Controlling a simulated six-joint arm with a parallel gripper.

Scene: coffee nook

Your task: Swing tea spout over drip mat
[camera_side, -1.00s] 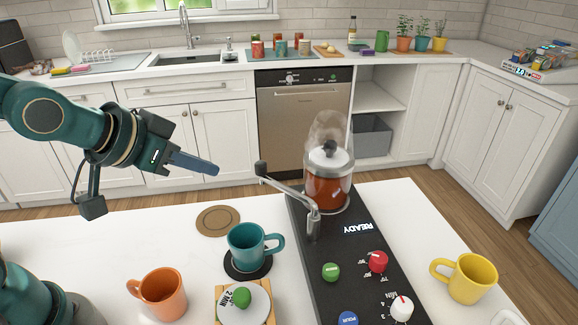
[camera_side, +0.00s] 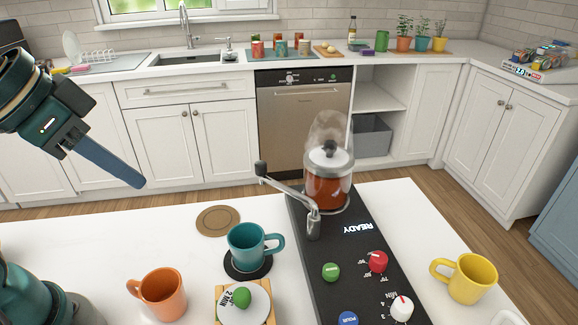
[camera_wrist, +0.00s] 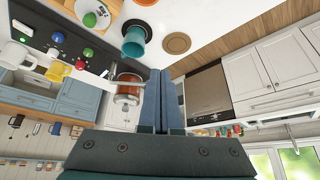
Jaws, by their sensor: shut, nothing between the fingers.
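The tea spout (camera_side: 289,193) is a silver arm with a dark knob (camera_side: 261,168) at its far end. It pivots on the black machine (camera_side: 358,262) and points up and left, with the knob above the counter's far edge. A round dark drip mat (camera_side: 248,268) lies on the counter under a teal mug (camera_side: 246,246). The tea chamber (camera_side: 328,186) is a steaming glass jar of red-brown tea. My gripper (camera_side: 138,182) is shut and empty, up at the left, well apart from the spout. In the wrist view its blue fingers (camera_wrist: 163,100) lie together.
An orange mug (camera_side: 160,295) and a wooden tray with a timer (camera_side: 243,300) stand at the counter's front. A brown coaster (camera_side: 218,221) lies bare behind the teal mug. A yellow mug (camera_side: 472,278) stands right of the machine.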

